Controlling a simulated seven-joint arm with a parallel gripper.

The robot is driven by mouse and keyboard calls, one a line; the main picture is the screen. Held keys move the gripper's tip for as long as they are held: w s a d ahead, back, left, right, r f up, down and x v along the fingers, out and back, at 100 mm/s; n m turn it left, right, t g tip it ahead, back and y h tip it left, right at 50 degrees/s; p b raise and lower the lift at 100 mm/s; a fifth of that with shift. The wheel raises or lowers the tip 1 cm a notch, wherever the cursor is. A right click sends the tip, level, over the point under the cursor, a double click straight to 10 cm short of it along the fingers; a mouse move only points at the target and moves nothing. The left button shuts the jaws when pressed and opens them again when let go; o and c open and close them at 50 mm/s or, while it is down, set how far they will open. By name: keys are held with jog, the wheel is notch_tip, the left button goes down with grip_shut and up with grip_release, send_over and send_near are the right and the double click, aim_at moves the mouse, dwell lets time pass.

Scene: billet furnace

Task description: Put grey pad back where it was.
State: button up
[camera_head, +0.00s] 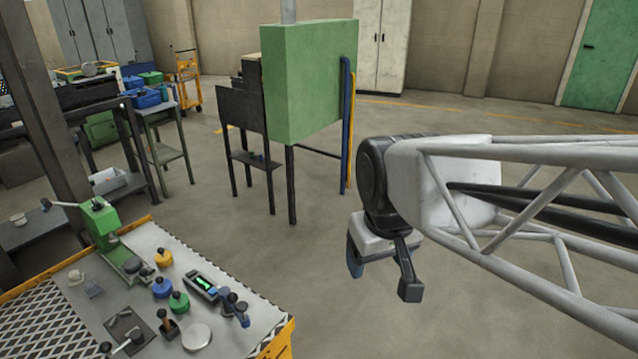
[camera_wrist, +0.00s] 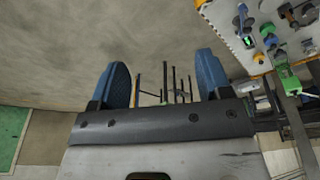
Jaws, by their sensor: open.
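My gripper (camera_head: 382,274) is open and empty. It hangs over bare floor to the right of the workbench (camera_head: 232,262), well apart from everything on it. Its two blue-padded fingers stand wide apart in the wrist view (camera_wrist: 163,78), with nothing between them. A dark grey square pad (camera_head: 122,322) lies flat near the front of the bench, with a black-handled tool partly over it. A light grey round disc (camera_head: 196,337) lies to its right. I cannot tell for certain which of these is the grey pad.
The bench also holds a green press (camera_head: 108,232), blue (camera_head: 162,288), green (camera_head: 178,302) and yellow (camera_head: 163,258) knobbed pieces, and a device with a green display (camera_head: 203,286). A green furnace cabinet (camera_head: 310,85) stands behind. The floor around my gripper is clear.

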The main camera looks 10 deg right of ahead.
jog(key=shift+m, duration=0.9)
jog(key=s, duration=0.1)
jog(key=s+d+f, duration=0.1)
jog(key=s, duration=0.1)
jog(key=s+d+f, duration=0.1)
jog(key=s, duration=0.1)
